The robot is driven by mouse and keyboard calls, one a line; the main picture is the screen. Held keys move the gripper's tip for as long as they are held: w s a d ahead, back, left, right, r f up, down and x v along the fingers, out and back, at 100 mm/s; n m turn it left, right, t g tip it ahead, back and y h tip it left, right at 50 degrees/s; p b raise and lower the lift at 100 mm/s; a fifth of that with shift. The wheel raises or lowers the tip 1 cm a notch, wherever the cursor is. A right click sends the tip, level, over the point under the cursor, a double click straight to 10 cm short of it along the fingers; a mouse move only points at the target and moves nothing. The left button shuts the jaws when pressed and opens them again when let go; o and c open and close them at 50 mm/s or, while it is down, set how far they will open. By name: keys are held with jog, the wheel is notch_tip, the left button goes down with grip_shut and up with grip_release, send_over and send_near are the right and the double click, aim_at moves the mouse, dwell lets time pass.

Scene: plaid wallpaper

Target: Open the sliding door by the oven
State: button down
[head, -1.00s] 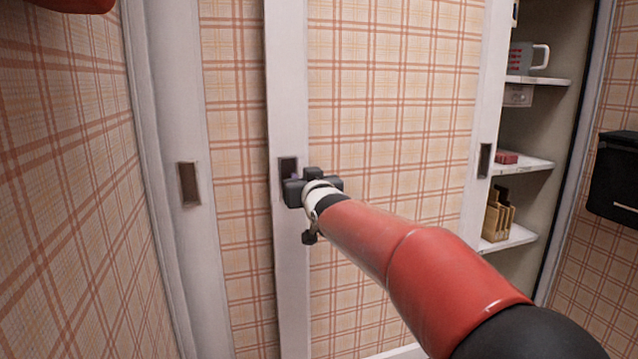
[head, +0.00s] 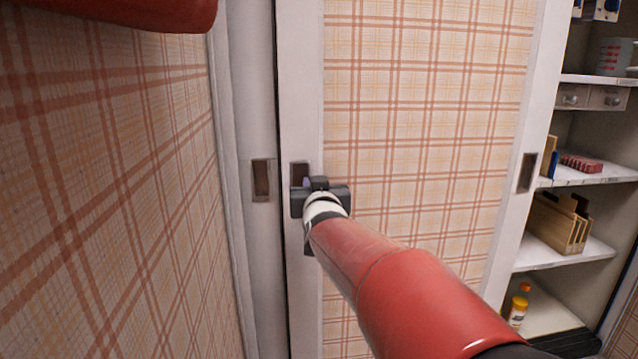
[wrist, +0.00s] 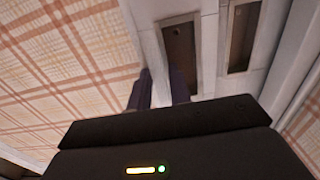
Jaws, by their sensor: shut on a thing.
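The sliding door (head: 425,130) is a plaid panel in a white frame. Its left stile has a dark recessed handle (head: 299,172), which also shows in the wrist view (wrist: 181,42). My gripper (head: 312,186) is at this handle, shut on it; the fingers (wrist: 160,78) show below the recess in the wrist view. The exact contact is hidden behind the gripper body. The door's left edge lies close to a second recessed pull (head: 261,180) on the white panel at the left. Right of the door, an open gap shows shelves. No oven is clearly visible.
White shelves (head: 575,252) hold a measuring cup (head: 616,57), a wooden holder (head: 560,222), a red item (head: 580,163) and a small bottle (head: 518,308). A second recessed pull (head: 526,172) is on the door's right stile.

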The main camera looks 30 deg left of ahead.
jog(key=c, duration=1.3)
grip_release()
jog(key=v, duration=0.7)
jog(key=shift+s+d, duration=0.25)
jog(key=shift+s, duration=0.1)
